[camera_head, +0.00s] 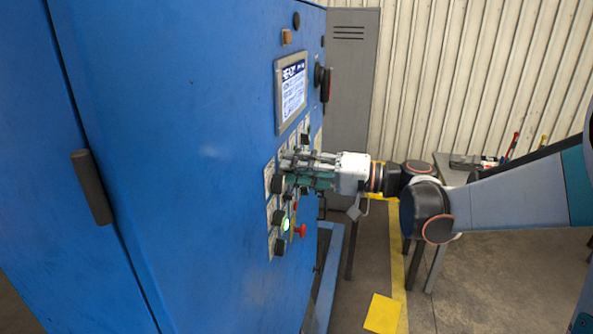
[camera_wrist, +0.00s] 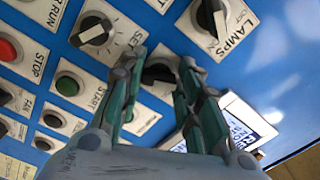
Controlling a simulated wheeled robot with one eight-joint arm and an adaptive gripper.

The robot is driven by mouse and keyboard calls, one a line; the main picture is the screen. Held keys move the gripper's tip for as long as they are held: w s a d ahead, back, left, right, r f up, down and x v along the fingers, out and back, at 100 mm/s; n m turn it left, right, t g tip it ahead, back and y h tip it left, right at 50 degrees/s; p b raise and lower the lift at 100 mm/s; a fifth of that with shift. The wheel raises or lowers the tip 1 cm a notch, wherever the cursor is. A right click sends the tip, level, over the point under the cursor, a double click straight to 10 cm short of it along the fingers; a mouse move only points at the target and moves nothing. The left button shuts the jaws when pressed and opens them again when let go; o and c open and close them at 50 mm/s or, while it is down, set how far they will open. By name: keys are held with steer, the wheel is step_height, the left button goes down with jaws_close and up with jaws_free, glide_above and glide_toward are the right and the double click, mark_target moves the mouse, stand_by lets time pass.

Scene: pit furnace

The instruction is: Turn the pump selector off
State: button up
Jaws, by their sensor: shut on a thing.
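My gripper (camera_head: 285,168) reaches the blue cabinet's control panel from the right. The knob sits on a pale label plate. Its label is hidden by the fingers, so I cannot read whether it is the pump selector or tell its exact setting.
A red mushroom button (camera_head: 300,231) juts out below. A screen (camera_head: 291,92) is above. A table stands behind my arm.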

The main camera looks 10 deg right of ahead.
steer(key=shift+f+n, duration=0.1)
steer(key=shift+n, duration=0.5)
steer(key=o, duration=1)
steer(key=shift+o, duration=0.2)
steer(key=v, duration=1.2)
steer(key=shift+w, duration=0.1)
